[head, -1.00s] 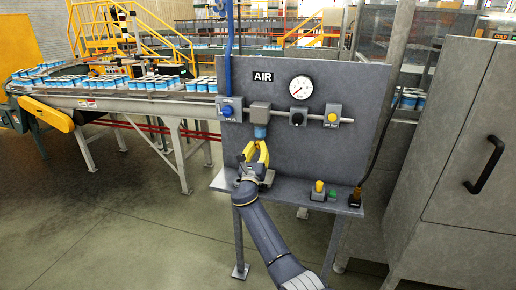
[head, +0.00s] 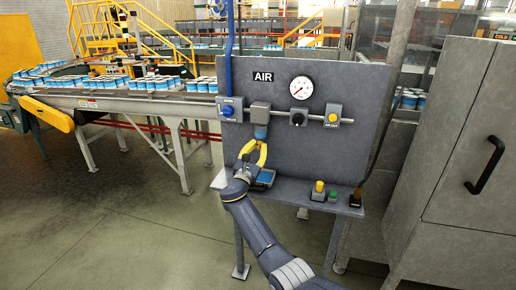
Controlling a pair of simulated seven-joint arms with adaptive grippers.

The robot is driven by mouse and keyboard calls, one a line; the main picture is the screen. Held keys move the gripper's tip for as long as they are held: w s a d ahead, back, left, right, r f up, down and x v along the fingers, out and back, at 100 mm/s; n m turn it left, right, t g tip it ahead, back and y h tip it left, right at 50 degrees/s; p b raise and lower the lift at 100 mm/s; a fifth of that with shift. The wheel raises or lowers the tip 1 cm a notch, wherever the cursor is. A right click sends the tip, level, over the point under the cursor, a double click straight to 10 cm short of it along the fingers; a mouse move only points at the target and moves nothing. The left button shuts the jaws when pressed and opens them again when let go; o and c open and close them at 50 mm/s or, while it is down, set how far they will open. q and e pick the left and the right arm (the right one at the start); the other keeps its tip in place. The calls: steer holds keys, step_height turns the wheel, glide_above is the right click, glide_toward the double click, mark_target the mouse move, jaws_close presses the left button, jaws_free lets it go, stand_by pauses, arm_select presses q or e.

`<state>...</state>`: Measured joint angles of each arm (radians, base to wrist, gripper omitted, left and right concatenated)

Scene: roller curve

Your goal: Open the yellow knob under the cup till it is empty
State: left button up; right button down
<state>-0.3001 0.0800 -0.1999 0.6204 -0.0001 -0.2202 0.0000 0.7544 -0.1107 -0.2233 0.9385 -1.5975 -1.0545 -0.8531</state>
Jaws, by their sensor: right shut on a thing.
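The cup (head: 261,131) is a small blue bowl under the grey block of the air unit on the upright panel. My right gripper (head: 259,148) has yellow fingers. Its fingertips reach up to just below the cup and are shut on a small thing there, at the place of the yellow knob. The knob itself is hidden by the fingers and cannot be told apart from them. The cup's fill level is too small to make out. My left gripper is out of view.
A small dark tray with a blue inside (head: 264,178) sits on the shelf (head: 290,190) below the cup. A gauge (head: 301,88), a blue knob (head: 228,111) and a yellow button (head: 333,117) are on the panel. A conveyor with cans (head: 150,84) stands at left.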

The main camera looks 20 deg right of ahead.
steer(key=c, duration=1.1)
jaws_free()
steer(key=shift+f, duration=0.1)
steer(key=v, duration=1.2)
